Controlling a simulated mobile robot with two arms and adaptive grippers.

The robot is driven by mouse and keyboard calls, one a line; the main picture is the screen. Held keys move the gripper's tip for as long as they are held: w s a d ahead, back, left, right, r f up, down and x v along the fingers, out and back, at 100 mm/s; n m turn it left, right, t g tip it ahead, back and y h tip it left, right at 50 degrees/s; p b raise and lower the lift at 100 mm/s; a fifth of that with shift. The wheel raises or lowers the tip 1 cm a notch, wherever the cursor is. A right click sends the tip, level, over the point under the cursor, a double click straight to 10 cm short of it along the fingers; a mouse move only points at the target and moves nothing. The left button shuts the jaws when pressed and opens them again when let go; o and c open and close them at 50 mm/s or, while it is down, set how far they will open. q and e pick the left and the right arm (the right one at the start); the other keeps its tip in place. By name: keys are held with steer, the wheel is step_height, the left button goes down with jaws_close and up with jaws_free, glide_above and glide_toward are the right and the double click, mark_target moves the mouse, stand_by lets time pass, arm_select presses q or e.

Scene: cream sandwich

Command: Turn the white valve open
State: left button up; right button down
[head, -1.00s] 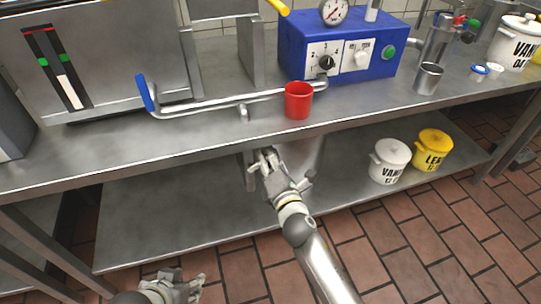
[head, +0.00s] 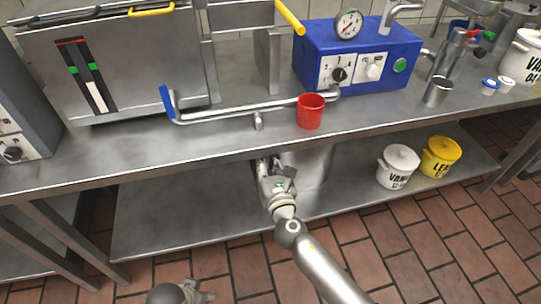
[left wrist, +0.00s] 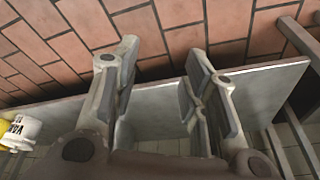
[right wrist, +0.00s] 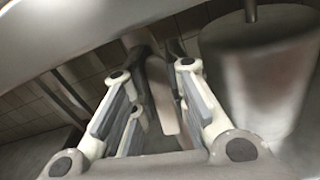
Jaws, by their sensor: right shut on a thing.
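My right gripper (head: 266,168) reaches under the front edge of the counter, beside a grey metal vessel (head: 307,165). In the right wrist view its fingers (right wrist: 153,90) stand on either side of a pale, flat, upright piece (right wrist: 161,95), which looks like the white valve's handle, and the gripper is shut on it. The valve is hidden in the head view by the counter and gripper. My left gripper (head: 197,294) is low at the bottom edge of the head view. In the left wrist view its fingers (left wrist: 165,85) are wide apart and empty.
The steel counter (head: 110,150) hangs over the lower shelf (head: 160,220). A red cup (head: 310,112) stands near the counter's front edge, before a blue machine (head: 355,60). White (head: 398,166) and yellow (head: 440,156) pots stand right on the shelf. The shelf's left is clear.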

arm_select(q)
steer(key=shift+s+f+p, duration=0.15)
steer(key=shift+f+p, duration=0.15)
steer(key=shift+f, duration=1.1)
arm_select(e)
steer(key=shift+s+a+n, duration=0.1)
steer(key=shift+a+n, duration=0.2)
steer(key=shift+n, duration=0.4)
steer(key=c, duration=1.4)
jaws_free()
steer(key=shift+s, duration=0.1)
steer(key=v, duration=1.1)
steer(key=shift+s+d, duration=0.15)
steer(key=shift+s, duration=0.2)
